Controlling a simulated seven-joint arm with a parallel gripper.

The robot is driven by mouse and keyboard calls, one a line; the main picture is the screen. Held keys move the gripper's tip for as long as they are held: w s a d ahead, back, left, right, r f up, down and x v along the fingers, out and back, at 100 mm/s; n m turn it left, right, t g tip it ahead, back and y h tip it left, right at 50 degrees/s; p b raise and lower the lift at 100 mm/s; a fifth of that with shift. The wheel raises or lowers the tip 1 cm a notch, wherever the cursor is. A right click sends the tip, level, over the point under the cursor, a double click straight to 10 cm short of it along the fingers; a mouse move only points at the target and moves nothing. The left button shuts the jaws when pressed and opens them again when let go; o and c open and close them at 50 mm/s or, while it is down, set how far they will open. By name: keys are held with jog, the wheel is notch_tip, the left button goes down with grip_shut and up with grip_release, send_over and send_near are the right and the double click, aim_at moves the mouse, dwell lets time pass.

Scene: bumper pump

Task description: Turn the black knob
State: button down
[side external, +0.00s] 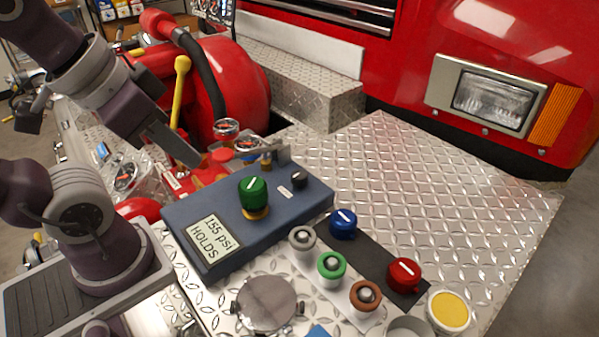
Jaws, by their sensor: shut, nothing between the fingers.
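A sign (212,237) on the box reads "155 psi HOLDS". In front are a blue knob (343,224), a red knob (404,274) and several capped fittings. Bare diamond plate (440,190) lies to the right.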

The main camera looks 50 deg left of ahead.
jog(key=c, duration=2)
grip_release()
jog(key=o, duration=1)
jog(key=w+m+g, duration=0.2)
jog(key=w+m, duration=0.1)
jog(key=w, duration=0.5)
jog(key=shift+w+a+r, duration=0.15)
jog(key=shift+a+r, duration=0.05)
jog(key=shift+r, duration=0.1)
jog(key=m+g, duration=0.4)
jog(key=m, duration=0.2)
send_over(299, 173)
notch_tip(299, 173, down, 10)
jog(key=shift+d+f, duration=0.1)
jog(key=shift+f, duration=0.05)
notch_tip(299, 173, down, 7)
jog(key=shift+r, duration=0.15)
jog(key=shift+f, duration=0.3)
grip_shut()
